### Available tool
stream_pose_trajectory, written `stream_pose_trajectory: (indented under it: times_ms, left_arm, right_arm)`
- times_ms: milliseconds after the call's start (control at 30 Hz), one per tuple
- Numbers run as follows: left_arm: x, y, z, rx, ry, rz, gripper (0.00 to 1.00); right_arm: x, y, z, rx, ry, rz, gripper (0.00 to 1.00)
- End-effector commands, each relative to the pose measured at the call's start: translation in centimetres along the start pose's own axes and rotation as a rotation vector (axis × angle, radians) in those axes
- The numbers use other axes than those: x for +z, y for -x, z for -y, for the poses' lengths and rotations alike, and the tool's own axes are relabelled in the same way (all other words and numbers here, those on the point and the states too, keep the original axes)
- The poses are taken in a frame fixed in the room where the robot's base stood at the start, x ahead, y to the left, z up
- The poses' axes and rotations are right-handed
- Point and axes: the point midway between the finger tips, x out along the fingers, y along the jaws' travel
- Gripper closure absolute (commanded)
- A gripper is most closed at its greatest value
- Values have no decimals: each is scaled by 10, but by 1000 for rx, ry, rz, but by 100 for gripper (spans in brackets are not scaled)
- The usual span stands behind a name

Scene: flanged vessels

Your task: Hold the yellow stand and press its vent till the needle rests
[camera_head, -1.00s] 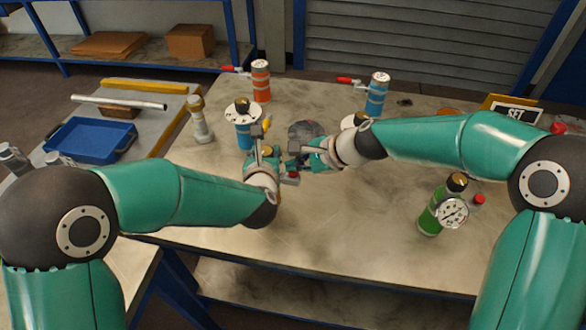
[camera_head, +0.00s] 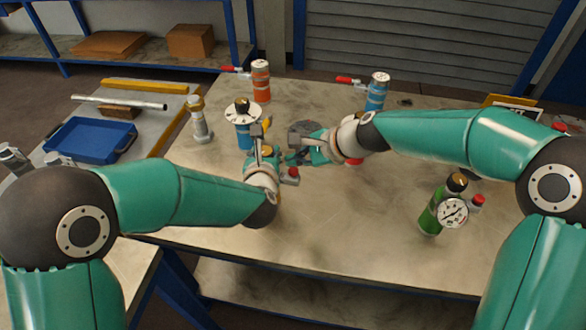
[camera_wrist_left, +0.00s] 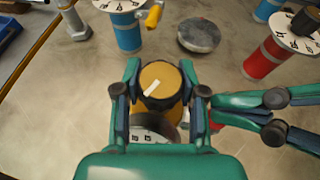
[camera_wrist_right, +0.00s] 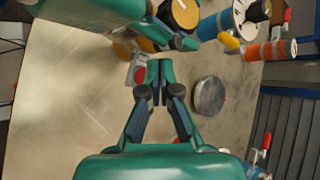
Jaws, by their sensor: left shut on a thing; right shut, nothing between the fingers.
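The yellow stand shows from above in the left wrist view (camera_wrist_left: 160,80), its round knob bearing a white mark. My left gripper (camera_wrist_left: 160,102) is shut around it. Its gauge (camera_wrist_left: 155,130) is mostly cut off by my gripper, so I cannot read the needle. The red vent button (camera_head: 293,172) sticks out to the right of the stand in the head view; it also shows in the right wrist view (camera_wrist_right: 141,74). My right gripper (camera_wrist_right: 159,64) is shut and empty, its tips close beside the vent. I cannot tell whether they touch it.
A grey disc (camera_wrist_right: 209,95) lies near my right gripper. A blue vessel with a dial (camera_head: 243,134) stands behind the stand, and a red vessel (camera_wrist_left: 266,60) to its right. A green vessel with a gauge (camera_head: 434,215) stands front right. The front middle table is clear.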

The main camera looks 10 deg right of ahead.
Motion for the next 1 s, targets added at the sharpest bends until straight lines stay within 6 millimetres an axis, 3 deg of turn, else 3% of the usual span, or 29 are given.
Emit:
stream_pose_trajectory:
  times_ms: [533,1000]
  left_arm:
    - [1,0,0,1,-1,2,100]
    - [1,0,0,1,-1,2,100]
  right_arm:
    - [23,32,23,-2,2,1,100]
    - [25,35,25,-1,0,0,100]
